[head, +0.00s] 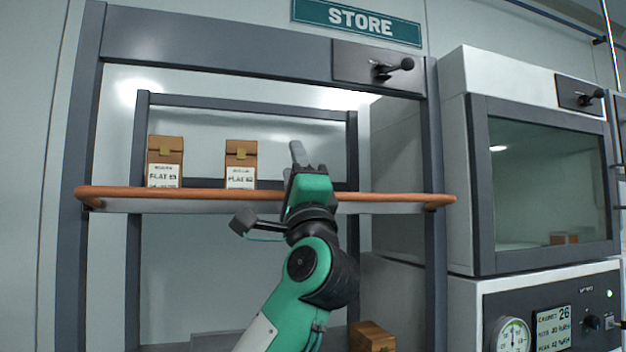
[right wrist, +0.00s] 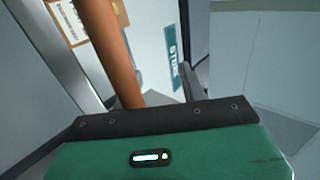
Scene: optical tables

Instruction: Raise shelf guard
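The shelf guard looks to be the long orange-brown rail (head: 190,193) along the front of the shelf (head: 160,206), level with the board. It runs across the open bay between the grey posts. My right gripper (head: 297,153) is at the rail, right of its middle, pointing up, with a grey finger above rail height. The gripper body hides part of the rail. In the right wrist view the rail (right wrist: 112,55) runs down behind the housing, with one finger (right wrist: 187,80) to its right. The finger gap is hidden, and a grip on the rail cannot be told. My left gripper is not in view.
Two brown packets, one left (head: 164,162) and one nearer the middle (head: 240,165), stand on the shelf behind the rail. A lever (head: 393,69) is on the top beam. A glass-fronted cabinet (head: 545,180) stands at right. A brown box (head: 372,337) is below.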

